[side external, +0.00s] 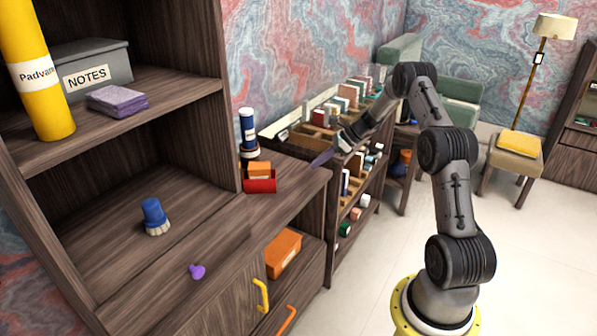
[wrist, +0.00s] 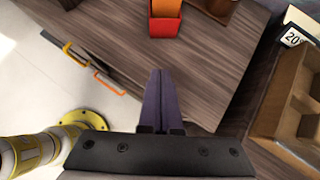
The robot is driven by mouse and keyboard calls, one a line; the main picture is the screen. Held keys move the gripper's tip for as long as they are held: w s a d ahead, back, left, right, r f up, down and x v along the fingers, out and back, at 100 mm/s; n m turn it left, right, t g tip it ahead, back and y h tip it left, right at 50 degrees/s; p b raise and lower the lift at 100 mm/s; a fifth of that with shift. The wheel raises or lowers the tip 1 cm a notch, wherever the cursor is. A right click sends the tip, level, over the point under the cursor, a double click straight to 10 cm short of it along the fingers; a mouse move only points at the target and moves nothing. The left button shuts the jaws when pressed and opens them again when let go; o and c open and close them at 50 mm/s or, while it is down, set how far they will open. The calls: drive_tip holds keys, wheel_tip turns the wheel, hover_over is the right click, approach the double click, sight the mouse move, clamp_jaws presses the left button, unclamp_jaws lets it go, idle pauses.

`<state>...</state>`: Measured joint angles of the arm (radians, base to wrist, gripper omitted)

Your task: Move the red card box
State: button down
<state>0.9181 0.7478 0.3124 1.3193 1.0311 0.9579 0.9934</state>
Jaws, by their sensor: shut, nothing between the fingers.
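The red card box (side external: 260,182) stands on the wooden counter near its back edge, with orange contents showing above its rim. In the wrist view the red box (wrist: 165,28) is at the top edge and partly cut off. My gripper (side external: 314,163) is at the counter's right end, to the right of the box and apart from it. In the wrist view my gripper's purple fingers (wrist: 161,72) are together and empty, pointing toward the box across bare wood.
A blue bottle (side external: 247,128) stands behind the box. A blue brush (side external: 154,214) and a purple knob-like thing (side external: 197,271) are on the left. An orange box (side external: 283,252) sits below the counter. A rack (side external: 352,187) of small boxes adjoins the counter's right end.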

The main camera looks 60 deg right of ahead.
sight(260, 181)
drive_tip(key=x, duration=0.9)
drive_tip(key=shift+w+a+f, duration=0.15)
drive_tip(key=shift+a, duration=0.1)
drive_tip(key=w, duration=0.1)
drive_tip(key=w+a, duration=0.1)
drive_tip(key=shift+w+a, duration=0.25)
drive_tip(key=shift+w, duration=0.15)
drive_tip(key=shift+w+a, duration=0.15)
drive_tip(key=shift+w, duration=0.2)
drive_tip(key=w+a, duration=0.1)
drive_tip(key=w, duration=0.1)
drive_tip(key=w+a, duration=0.1)
drive_tip(key=w, duration=0.1)
drive_tip(key=shift+a, duration=0.25)
